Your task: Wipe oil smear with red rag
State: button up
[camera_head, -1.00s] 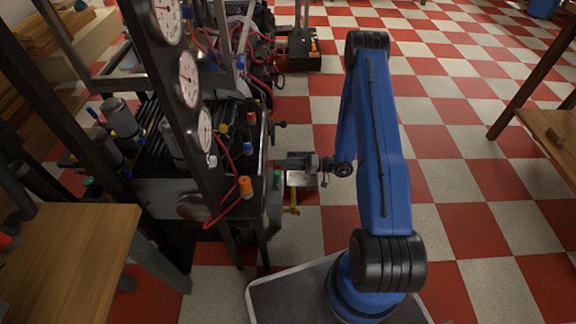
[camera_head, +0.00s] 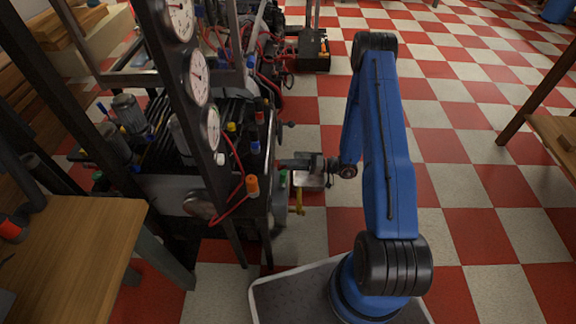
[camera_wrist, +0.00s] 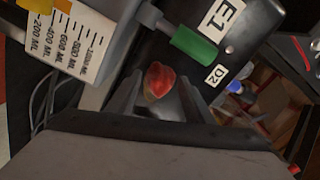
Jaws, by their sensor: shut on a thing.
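My gripper (camera_wrist: 158,100) is shut on a red cloth-like bundle, the red rag (camera_wrist: 158,82), which shows between its two dark fingers in the wrist view. In the head view my gripper (camera_head: 292,164) reaches left to the side of the dark rig and is small and partly hidden there. I cannot make out the rag in the head view. The rag is close to a dark panel (camera_wrist: 255,38) marked E1 and D2; I cannot tell whether it touches it. I cannot make out the oil smear in either view.
A green-tipped knob (camera_wrist: 193,46) and a white millilitre scale (camera_wrist: 70,42) are close to my gripper. The rig (camera_head: 170,192) carries gauges (camera_head: 197,78), hoses and coloured caps. A wooden table (camera_head: 75,245) stands at the left. The checkered floor at the right is largely clear.

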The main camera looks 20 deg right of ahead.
jog(key=shift+x, duration=0.9)
dwell(0.3)
jog(key=w+d, duration=0.2)
jog(key=w, duration=0.5)
jog(key=shift+d, duration=0.2)
dwell(0.5)
jog(key=shift+s, duration=0.15)
jog(key=shift+s+a, duration=0.4)
jog(key=shift+s, duration=0.75)
jog(key=shift+s+a, duration=0.45)
jog(key=shift+s, duration=0.7)
jog(key=shift+s+a, duration=0.4)
jog(key=shift+s, duration=0.75)
jog(key=shift+d, duration=0.1)
jog(key=shift+v, duration=2.9)
